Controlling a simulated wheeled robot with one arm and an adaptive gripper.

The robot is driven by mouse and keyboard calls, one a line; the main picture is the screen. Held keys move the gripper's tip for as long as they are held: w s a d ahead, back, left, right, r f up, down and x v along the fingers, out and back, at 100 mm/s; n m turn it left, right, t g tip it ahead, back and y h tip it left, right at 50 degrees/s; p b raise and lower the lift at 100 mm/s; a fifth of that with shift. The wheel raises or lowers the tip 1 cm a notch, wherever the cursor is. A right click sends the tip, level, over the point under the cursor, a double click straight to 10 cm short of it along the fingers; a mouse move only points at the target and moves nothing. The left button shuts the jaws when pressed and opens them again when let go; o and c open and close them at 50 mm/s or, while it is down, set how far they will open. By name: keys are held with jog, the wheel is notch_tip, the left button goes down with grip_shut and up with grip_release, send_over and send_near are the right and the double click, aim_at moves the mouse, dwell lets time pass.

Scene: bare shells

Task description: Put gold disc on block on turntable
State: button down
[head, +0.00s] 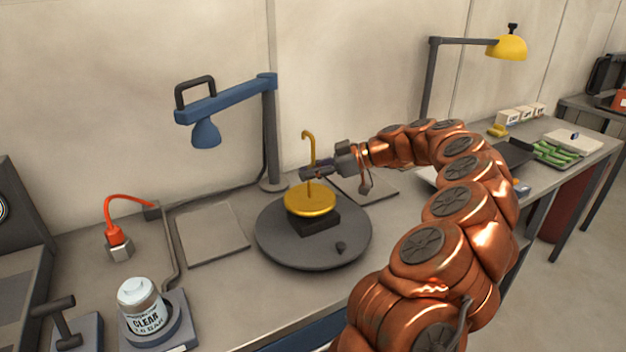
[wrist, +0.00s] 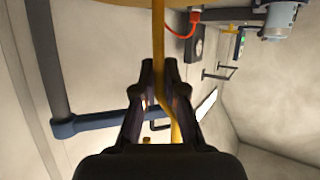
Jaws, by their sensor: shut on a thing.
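The gold disc (head: 311,200) has an upright rod with a hooked top. It is over the dark block (head: 314,222) on the grey round turntable (head: 275,240). The disc looks level and very close to the block's top; I cannot tell whether they touch. My gripper (head: 308,172) is shut on the disc's rod above the disc, coming in from the right. In the wrist view my gripper (wrist: 160,70) has the gold rod between its fingers, and part of the gold disc (wrist: 125,3) shows at the top edge. The block's top is hidden under the disc.
A blue lamp (head: 225,100) on a dark post stands behind the turntable. A flat grey plate (head: 212,233) lies left of it. A labelled white jar (head: 140,308) and a red-cabled plug (head: 115,238) are further left. Green items (head: 556,152) lie far right.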

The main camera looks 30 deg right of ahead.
aim_at(313, 196)
jog(key=shift+w+d+f, duration=0.1)
jog(key=shift+d, duration=0.45)
jog(key=shift+f+p, duration=0.75)
jog(key=shift+f, duration=0.95)
jog(key=shift+f, duration=0.1)
jog(key=c, duration=1.2)
grip_release()
jog(key=shift+b+v, duration=1.75)
jog(key=shift+v, duration=4.3)
jog(key=shift+a, duration=0.1)
